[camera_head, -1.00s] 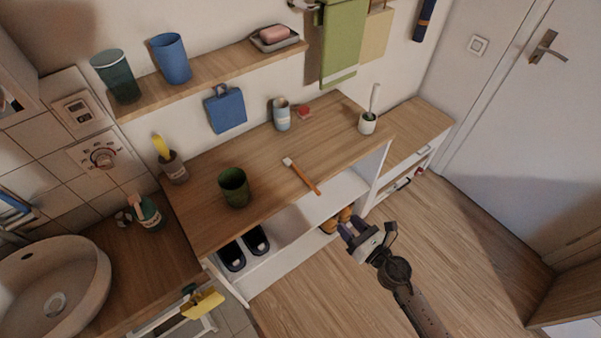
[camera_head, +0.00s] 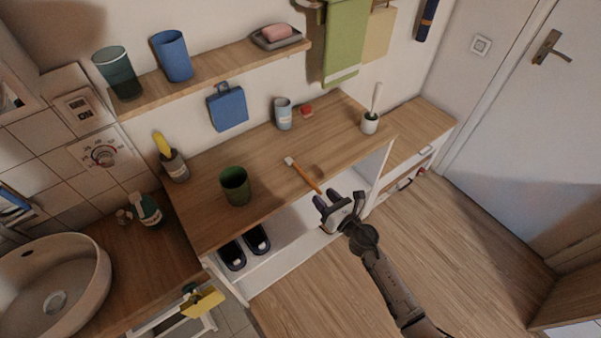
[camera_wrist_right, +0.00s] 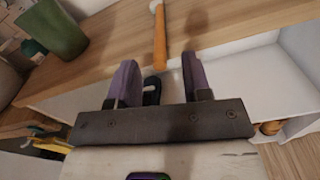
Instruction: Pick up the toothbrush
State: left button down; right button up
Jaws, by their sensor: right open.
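The toothbrush (camera_head: 302,175) has an orange handle and a white head and lies on the wooden bench top, its handle end near the front edge. It also shows in the right wrist view (camera_wrist_right: 160,45), ahead of the fingers and roughly midway between them. My right gripper (camera_head: 326,200) is open and empty, just in front of the bench edge and close to the handle end. In the right wrist view its two purple-grey fingers (camera_wrist_right: 158,80) stand apart with nothing between them. My left gripper is not in view.
A green cup (camera_head: 235,186) stands on the bench (camera_head: 270,160) left of the toothbrush. A light blue cup (camera_head: 283,113), a red item (camera_head: 306,111) and a white brush holder (camera_head: 370,122) stand further back. Dark slippers (camera_head: 245,248) sit on the shelf below. The bench around the toothbrush is clear.

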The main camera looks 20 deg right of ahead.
aim_at(303, 177)
jog(key=shift+x, duration=1.2)
grip_shut()
